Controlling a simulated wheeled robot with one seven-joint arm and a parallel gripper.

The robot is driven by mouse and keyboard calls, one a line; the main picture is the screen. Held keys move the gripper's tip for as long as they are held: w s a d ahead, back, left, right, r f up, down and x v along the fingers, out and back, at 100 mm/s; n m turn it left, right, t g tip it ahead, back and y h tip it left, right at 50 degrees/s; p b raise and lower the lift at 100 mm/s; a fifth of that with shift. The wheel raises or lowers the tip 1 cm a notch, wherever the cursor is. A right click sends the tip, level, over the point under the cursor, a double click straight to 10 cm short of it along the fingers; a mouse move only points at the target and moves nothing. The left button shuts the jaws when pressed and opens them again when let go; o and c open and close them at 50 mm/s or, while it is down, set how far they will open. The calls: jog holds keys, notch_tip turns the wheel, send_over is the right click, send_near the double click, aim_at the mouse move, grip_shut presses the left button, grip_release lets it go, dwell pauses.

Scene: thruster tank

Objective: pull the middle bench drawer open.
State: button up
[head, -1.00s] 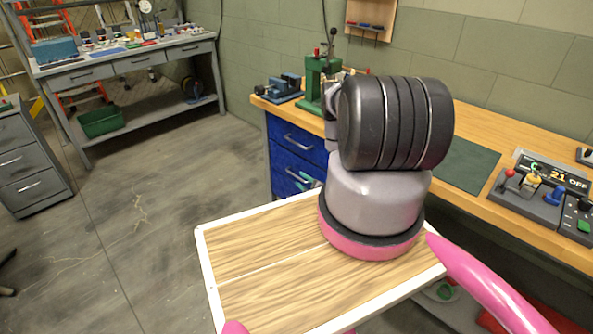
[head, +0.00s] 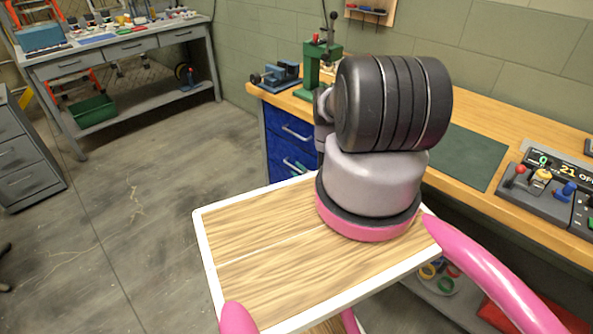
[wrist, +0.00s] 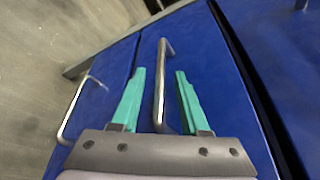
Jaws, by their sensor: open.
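The blue bench drawers show left of my arm in the head view, with the upper bar handle (head: 297,132) clear and the lower handle (head: 294,164) partly hidden by my arm. In the wrist view the middle blue drawer front (wrist: 205,70) has a silver bar handle (wrist: 161,80) standing between the two teal fingers of my gripper (wrist: 159,85). My gripper is open, with a finger on each side of the bar and a visible gap to each. Only a bit of teal finger shows in the head view.
Another drawer handle (wrist: 72,112) lies left of my gripper in the wrist view. A dark gap (wrist: 245,70) separates the middle front from the blue front at right. The wooden bench top (head: 480,120) holds a green press (head: 318,68) and a control box (head: 545,190). Floor left of the drawers is clear.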

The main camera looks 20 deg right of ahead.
jog(key=shift+w+f, duration=0.1)
jog(key=shift+w, duration=0.2)
grip_shut()
dwell(1.3)
